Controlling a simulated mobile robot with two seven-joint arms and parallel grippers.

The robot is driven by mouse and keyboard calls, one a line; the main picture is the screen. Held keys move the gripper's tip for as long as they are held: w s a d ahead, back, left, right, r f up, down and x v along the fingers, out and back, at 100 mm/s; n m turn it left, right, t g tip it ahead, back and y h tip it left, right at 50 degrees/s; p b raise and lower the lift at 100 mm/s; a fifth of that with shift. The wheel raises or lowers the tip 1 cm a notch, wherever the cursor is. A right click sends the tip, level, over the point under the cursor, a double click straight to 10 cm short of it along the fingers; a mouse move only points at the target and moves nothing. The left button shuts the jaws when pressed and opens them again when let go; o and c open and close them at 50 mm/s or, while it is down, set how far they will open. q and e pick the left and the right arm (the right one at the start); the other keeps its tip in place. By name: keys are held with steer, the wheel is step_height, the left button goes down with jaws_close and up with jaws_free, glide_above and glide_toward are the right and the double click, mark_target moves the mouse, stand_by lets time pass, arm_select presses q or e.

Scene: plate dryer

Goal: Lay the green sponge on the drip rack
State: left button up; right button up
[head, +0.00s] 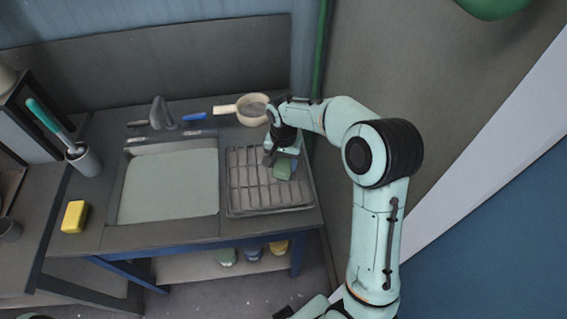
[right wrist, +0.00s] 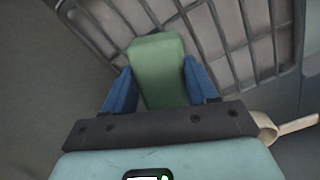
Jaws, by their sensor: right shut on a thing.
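The green sponge (head: 282,170) is in my right gripper (head: 279,162), over the right part of the drip rack (head: 245,205). In the right wrist view the green sponge (right wrist: 158,65) sits between the two blue fingers of my right gripper (right wrist: 160,85), which is shut on it. The bars of the drip rack (right wrist: 255,30) show just beyond the sponge in that view. I cannot tell whether the sponge touches the rack. My left gripper is not in view.
The sink (head: 168,180) lies left of the rack. A yellow sponge (head: 74,216) lies on the counter at the left, near a cup with a teal-handled brush (head: 84,160). A pan (head: 252,110) and a blue-handled tool (head: 194,117) lie behind. The rack's left part is bare.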

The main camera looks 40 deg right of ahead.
steer(key=shift+f, duration=0.45)
steer(key=shift+f, duration=0.1)
steer(key=o, duration=0.6)
steer(key=shift+f, duration=0.15)
steer(key=o, duration=0.5)
steer(key=shift+c, duration=0.2)
